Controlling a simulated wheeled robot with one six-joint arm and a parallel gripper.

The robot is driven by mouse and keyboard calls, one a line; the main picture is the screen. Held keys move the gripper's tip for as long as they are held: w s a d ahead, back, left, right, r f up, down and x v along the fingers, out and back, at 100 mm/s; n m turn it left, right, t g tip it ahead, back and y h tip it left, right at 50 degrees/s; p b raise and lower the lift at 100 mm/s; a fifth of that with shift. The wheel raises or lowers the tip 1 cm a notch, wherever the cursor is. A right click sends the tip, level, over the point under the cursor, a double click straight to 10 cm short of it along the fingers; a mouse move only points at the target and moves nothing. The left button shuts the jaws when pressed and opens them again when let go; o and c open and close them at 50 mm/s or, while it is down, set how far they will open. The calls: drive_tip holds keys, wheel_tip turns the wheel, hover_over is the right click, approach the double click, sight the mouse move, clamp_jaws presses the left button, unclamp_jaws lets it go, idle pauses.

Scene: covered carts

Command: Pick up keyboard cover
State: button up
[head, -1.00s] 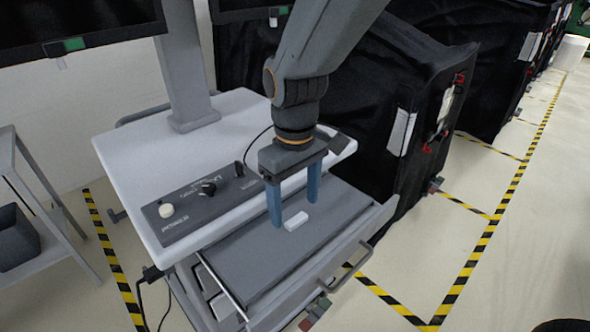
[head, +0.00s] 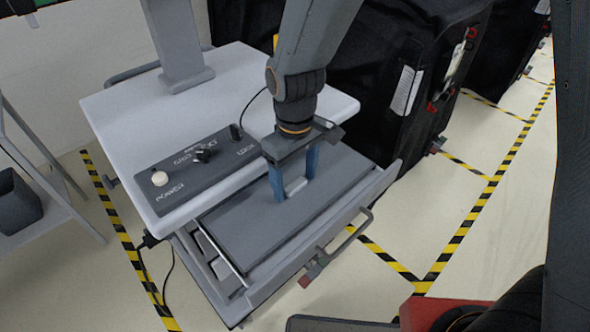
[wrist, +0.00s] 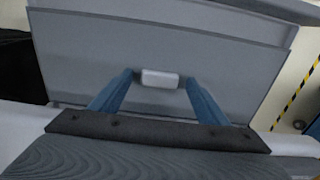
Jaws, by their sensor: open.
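The keyboard cover (head: 245,232) is a flat dark grey panel lying in the pulled-out drawer of the cart. A small whitish handle block (head: 298,185) stands on it. My gripper (head: 295,188) points down over the cover with its two blue fingers open, one on each side of the handle. In the wrist view, the cover (wrist: 215,55) fills most of the picture. The handle (wrist: 160,78) sits between the fingertips, with a narrow gap at most; I cannot tell whether they touch it. One finger partly hides the handle in the head view.
The cart's white top (head: 110,105) carries a control box (head: 195,165) with knobs, close behind the cover. The drawer has a front handle (head: 345,238). Black covered carts (head: 400,70) stand to the right, and a grey shelf (head: 40,185) stands left. Striped floor lines (head: 450,250) mark the clear floor.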

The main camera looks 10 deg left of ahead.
drive_tip(key=shift+c, duration=0.2)
drive_tip(key=c, duration=1.1)
drive_tip(key=o, duration=0.3)
drive_tip(key=shift+c, duration=0.9)
drive_tip(key=shift+r, duration=0.15)
drive_tip(key=shift+r+p, duration=0.35)
drive_tip(key=shift+p, duration=0.15)
drive_tip(key=shift+r+p, duration=0.55)
drive_tip(key=shift+r, duration=0.05)
drive_tip(key=shift+s+d, duration=0.1)
drive_tip(key=shift+d, duration=0.05)
